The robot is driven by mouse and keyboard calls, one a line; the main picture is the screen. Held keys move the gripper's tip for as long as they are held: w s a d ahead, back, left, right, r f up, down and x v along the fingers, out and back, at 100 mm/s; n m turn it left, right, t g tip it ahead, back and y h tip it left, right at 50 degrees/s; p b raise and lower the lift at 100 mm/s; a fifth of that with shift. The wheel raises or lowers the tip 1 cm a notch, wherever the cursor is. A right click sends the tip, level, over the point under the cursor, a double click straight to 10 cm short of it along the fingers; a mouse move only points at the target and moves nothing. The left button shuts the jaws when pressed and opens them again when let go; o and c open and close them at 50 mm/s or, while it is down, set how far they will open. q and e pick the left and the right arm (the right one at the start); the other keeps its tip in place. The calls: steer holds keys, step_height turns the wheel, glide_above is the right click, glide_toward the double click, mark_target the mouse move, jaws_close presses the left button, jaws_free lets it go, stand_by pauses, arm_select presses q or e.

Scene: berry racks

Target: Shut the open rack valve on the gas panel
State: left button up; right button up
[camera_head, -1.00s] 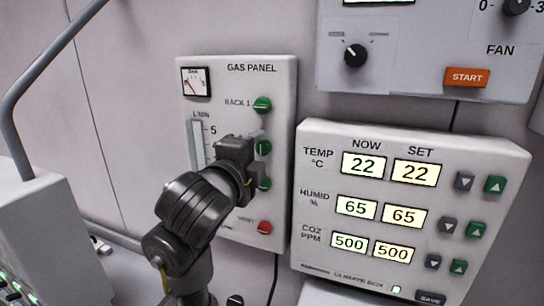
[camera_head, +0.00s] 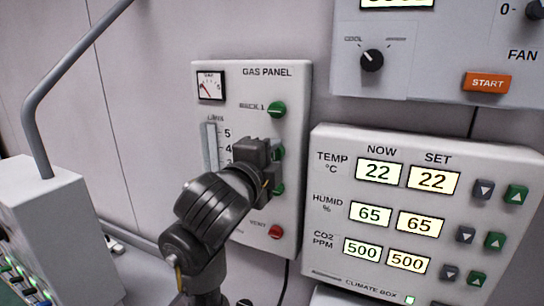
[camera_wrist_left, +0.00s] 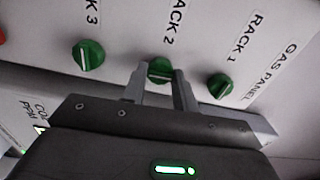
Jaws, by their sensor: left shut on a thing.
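The white gas panel (camera_head: 291,85) hangs on the wall with green rack knobs and a red vent knob (camera_head: 276,232). The Rack 1 knob (camera_head: 277,110) is in full view. The Rack 2 knob (camera_wrist_left: 160,68) sits between the two fingers of my left gripper (camera_wrist_left: 160,80), which is shut on it. In the head view the left gripper (camera_head: 272,152) hides most of that knob. The Rack 3 knob (camera_wrist_left: 88,55) is free beside the fingers. It is partly hidden in the head view. My right gripper is not in view.
The climate box (camera_head: 333,140) stands close to the right of the panel. A control unit with a START button (camera_head: 487,83) is above it. A grey rail (camera_head: 75,60) and a white cabinet (camera_head: 50,205) are at the left.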

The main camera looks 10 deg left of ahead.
arm_select(q)
steer(key=n+b, duration=0.1)
steer(key=n, duration=0.3)
steer(key=shift+f, duration=0.1)
steer(key=n+b, duration=0.1)
steer(key=n, duration=0.4)
steer(key=shift+f, duration=0.1)
steer(key=n+b, duration=0.2)
steer(key=n, duration=0.2)
steer(key=shift+n+b, duration=1.15)
steer(key=shift+n, duration=1.05)
steer(key=o, duration=1)
steer(key=shift+c, duration=0.2)
